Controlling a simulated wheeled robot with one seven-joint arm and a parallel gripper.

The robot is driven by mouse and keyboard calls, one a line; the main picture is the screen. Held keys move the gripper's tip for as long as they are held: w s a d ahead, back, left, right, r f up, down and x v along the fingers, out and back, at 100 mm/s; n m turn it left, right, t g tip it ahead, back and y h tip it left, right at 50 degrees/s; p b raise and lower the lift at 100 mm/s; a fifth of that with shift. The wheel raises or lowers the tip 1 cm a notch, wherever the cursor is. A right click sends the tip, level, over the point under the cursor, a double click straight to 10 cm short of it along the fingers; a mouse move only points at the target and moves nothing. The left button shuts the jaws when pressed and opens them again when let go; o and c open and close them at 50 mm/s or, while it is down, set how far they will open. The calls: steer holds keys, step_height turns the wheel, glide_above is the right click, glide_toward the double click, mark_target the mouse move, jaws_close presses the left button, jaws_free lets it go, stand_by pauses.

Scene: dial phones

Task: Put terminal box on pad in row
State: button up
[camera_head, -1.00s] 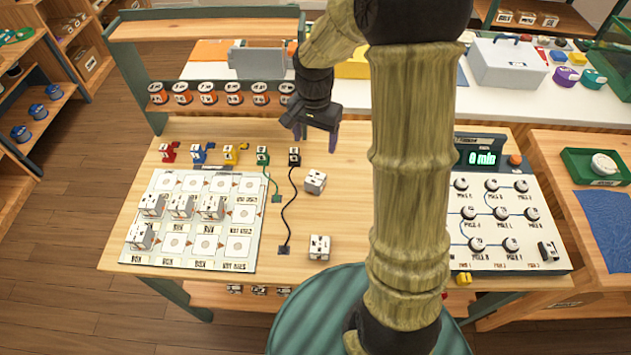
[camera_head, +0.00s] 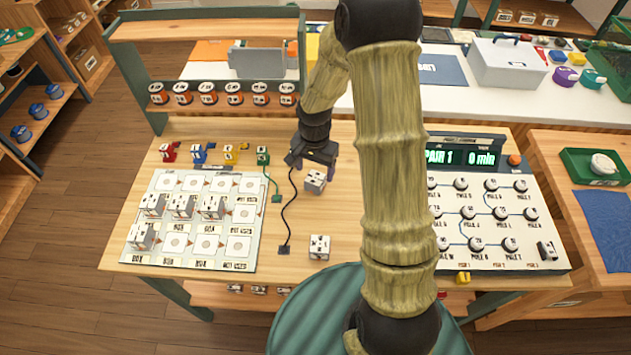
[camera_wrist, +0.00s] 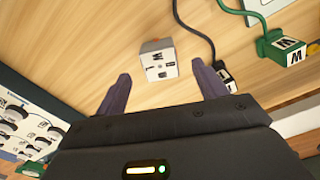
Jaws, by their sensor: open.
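A white terminal box (camera_head: 315,181) with dark markings stands on the table right of the board. In the wrist view the same box (camera_wrist: 158,60) sits just beyond and between the fingertips. My gripper (camera_head: 317,172) is open and empty, close above and behind this box. Its dark fingers also show in the wrist view (camera_wrist: 165,82). A second terminal box (camera_head: 319,246) stands nearer the table's front edge. The pale board (camera_head: 160,262) carries rows of square pads. Three boxes stand on its middle row, one of them this box (camera_head: 213,206). Another box (camera_head: 142,236) stands at the left of the front row.
Coloured plugs stand behind the board, including a green one (camera_head: 263,155) with a cord. A black cord (camera_head: 292,215) runs left of the loose boxes. A dial panel (camera_head: 490,225) lies to the right. Spools (camera_head: 233,93) line the rear shelf.

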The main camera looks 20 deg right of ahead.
mark_target(315, 178)
steer(key=shift+w+d+f+p, duration=0.1)
steer(key=shift+f+p, duration=0.3)
steer(key=shift+f, duration=2.2)
steer(key=c, duration=1.2)
steer(key=shift+r, duration=0.1)
step_height(315, 178, up, 10)
steer(key=shift+f, duration=0.1)
